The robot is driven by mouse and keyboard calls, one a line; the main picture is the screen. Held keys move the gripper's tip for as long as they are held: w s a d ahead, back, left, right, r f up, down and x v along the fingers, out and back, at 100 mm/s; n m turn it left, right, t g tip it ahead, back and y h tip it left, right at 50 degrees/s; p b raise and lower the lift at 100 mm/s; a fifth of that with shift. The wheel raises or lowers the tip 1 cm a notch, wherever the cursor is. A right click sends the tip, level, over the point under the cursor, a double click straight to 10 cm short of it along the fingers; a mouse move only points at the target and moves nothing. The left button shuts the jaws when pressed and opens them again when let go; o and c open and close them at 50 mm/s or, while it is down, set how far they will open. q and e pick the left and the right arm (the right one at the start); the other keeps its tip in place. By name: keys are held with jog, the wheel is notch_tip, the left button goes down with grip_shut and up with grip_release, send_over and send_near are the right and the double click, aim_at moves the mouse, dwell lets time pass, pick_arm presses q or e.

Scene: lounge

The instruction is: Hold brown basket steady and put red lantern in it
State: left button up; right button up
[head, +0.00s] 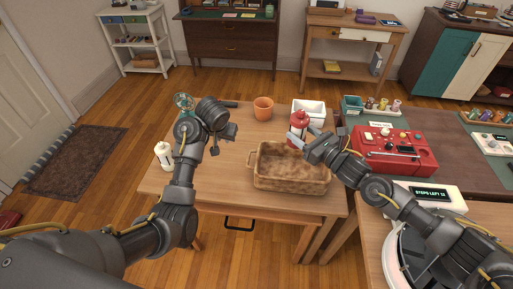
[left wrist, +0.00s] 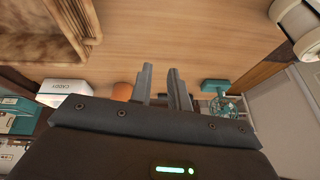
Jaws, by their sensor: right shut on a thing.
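The brown basket (head: 290,180) stands on the wooden table, with its open top up; part of it also shows at the upper left of the left wrist view (left wrist: 35,45). The red lantern (head: 299,121) is upright at the basket's back edge. My right gripper (head: 300,141) is shut on the lantern from the right and partly hides its lower part. I cannot tell how far its bottom is above the basket or table. My left gripper (head: 234,119) is open and empty, left of the basket and apart from it; its two fingers (left wrist: 162,88) show in the left wrist view.
A white caddy (head: 313,106) and an orange pot (head: 263,108) stand behind the basket. A teal fan (head: 184,101) and a white bottle (head: 163,155) are at the left. A red console (head: 394,151) is on the right. Table left of the basket is clear.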

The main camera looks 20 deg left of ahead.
pick_arm(q)
jog(key=n, duration=0.1)
send_near(258, 157)
jog(key=shift+n+h, duration=0.3)
jog(key=x, duration=1.2)
jog(key=shift+a, duration=0.25)
grip_shut()
